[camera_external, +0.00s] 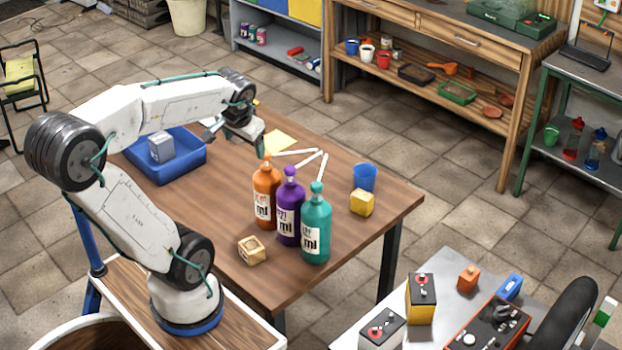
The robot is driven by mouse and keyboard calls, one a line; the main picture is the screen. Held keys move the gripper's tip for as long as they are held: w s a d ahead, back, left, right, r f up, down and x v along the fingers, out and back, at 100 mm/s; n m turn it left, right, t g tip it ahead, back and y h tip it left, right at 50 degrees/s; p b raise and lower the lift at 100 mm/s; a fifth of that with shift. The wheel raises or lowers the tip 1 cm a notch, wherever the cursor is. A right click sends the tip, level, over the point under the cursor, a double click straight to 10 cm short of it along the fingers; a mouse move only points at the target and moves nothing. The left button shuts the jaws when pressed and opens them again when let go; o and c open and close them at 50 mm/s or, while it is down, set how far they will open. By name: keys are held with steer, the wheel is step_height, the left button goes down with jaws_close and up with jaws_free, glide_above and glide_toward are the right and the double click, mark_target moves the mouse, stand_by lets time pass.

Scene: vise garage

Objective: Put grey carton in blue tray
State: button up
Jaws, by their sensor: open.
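The grey carton (161,148) is a small box sitting inside the blue tray (184,173). The tray lies at the far left of the wooden table, partly hidden behind my arm. My gripper (237,146) is open and apart from the carton, to the right of the tray. It is above the table beside a yellow sheet, and its fingers are partly hidden by my wrist.
Orange (265,192), purple (289,207) and teal (316,230) bottles stand mid-table. White sticks (309,160) lie behind them near the yellow sheet (282,141). A blue cup (364,177), a yellow block (361,202) and a tan box (252,250) are also on the table.

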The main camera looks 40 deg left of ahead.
steer(key=s+d+f+m+g+h, duration=0.2)
steer(key=s+d+h, duration=0.1)
steer(key=s+d, duration=0.7)
steer(key=shift+s+d, duration=0.15)
steer(key=shift+s, duration=0.1)
